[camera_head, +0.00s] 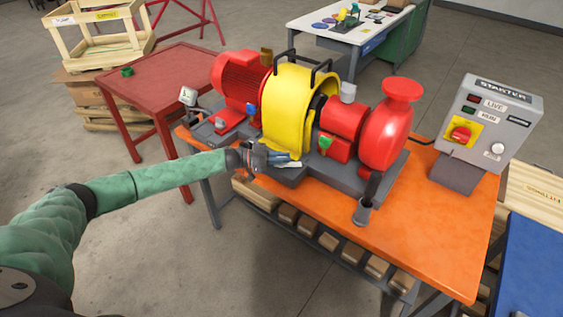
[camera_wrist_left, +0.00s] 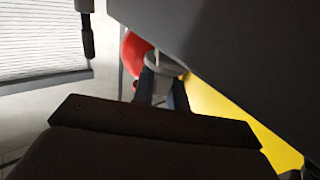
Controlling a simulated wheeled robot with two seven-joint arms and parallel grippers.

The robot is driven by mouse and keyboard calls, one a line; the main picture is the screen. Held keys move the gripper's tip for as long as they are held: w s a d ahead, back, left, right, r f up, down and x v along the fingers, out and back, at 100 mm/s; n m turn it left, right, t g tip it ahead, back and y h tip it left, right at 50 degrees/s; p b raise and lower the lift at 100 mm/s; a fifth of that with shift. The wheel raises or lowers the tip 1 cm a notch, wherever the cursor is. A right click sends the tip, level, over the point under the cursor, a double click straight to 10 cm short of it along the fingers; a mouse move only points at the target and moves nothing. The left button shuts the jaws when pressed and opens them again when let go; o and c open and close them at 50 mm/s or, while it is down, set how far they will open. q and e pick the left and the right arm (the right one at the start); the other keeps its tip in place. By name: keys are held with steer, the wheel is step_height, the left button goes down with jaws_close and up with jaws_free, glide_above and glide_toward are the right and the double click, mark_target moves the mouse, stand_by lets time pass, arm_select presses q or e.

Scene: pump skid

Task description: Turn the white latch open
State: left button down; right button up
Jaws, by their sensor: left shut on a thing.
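The white latch (camera_head: 291,164) shows as a small pale piece at the foot of the yellow guard (camera_head: 283,110), on the front of the pump's grey base. My left gripper (camera_head: 277,158) reaches in from the left and is shut on the latch, hiding most of it. In the left wrist view my left gripper's two dark fingers (camera_wrist_left: 163,92) stand around a pale grey piece (camera_wrist_left: 168,66), with the yellow guard (camera_wrist_left: 235,115) to their right. How far the latch is turned cannot be told. My right gripper is not in view.
A red motor (camera_head: 240,80) and red pump (camera_head: 388,130) flank the guard on an orange table (camera_head: 420,230). A grey starter box (camera_head: 490,115) stands at the right. Floor at the front left is free.

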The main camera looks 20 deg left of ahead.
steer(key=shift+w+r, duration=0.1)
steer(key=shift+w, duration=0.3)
arm_select(q)
steer(key=c, duration=1.4)
jaws_free()
